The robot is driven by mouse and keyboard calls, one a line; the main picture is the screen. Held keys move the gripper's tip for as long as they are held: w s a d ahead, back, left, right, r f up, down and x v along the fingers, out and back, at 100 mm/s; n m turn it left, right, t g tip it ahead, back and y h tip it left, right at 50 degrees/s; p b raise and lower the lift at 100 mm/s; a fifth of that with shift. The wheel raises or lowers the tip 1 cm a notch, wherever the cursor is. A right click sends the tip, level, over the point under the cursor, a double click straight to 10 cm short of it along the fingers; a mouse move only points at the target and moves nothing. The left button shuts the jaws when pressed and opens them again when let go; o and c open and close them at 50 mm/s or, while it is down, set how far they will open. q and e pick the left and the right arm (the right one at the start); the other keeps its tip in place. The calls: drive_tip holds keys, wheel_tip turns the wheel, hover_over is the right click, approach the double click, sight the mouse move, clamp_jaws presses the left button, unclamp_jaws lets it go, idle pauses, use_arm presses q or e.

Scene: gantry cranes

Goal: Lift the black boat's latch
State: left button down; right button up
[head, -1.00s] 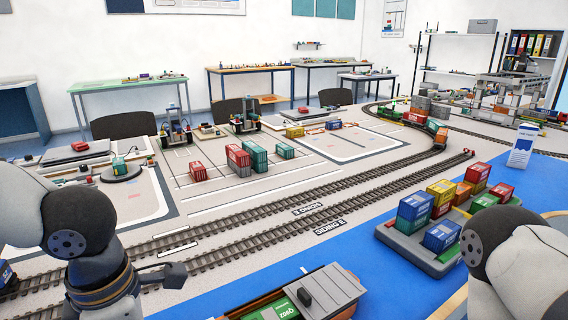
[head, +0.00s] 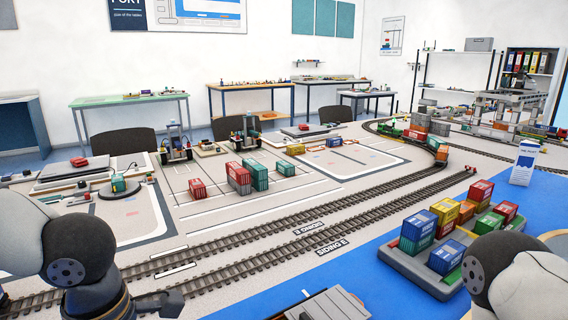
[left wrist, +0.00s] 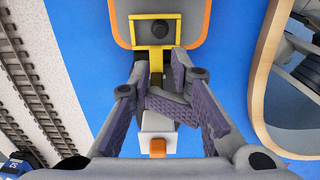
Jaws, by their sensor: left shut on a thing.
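In the left wrist view, a grey deck with an orange rim (left wrist: 199,30) lies at the top, on a blue surface. A yellow bracket (left wrist: 138,42) with a black round knob (left wrist: 159,29) sits at its near end. A yellow bar (left wrist: 156,66) runs from the bracket toward my left gripper (left wrist: 160,62), whose fingers close in on it. A white block with an orange end (left wrist: 157,147) lies below, partly hidden by the fingers. I cannot tell for certain which part is the black boat's latch.
In the head view, a grey-decked model (head: 332,306) is cut off by the bottom edge. A grey tray (head: 408,265) of coloured containers stands right of it on the blue strip. Railway tracks (head: 260,240) cross the table behind. A white sign block (head: 524,163) stands at the right.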

idle(0.4)
use_arm(q)
drive_tip(key=shift+s+a+r, duration=0.1)
drive_tip(key=shift+s+a, duration=0.55)
drive_tip(key=shift+a, duration=0.35)
drive_tip(key=shift+s+a+f, duration=0.35)
drive_tip(key=shift+a, duration=0.2)
drive_tip(key=shift+s+a+f, duration=0.3)
drive_tip(key=shift+a, duration=0.25)
drive_tip(key=shift+s+a+f, duration=0.35)
drive_tip(key=shift+a, duration=0.2)
wheel_tip(320, 180, up, 10)
drive_tip(key=s+a, duration=0.1)
drive_tip(key=a, duration=0.1)
drive_tip(key=shift+s+a, duration=0.25)
drive_tip(key=shift+a, duration=0.05)
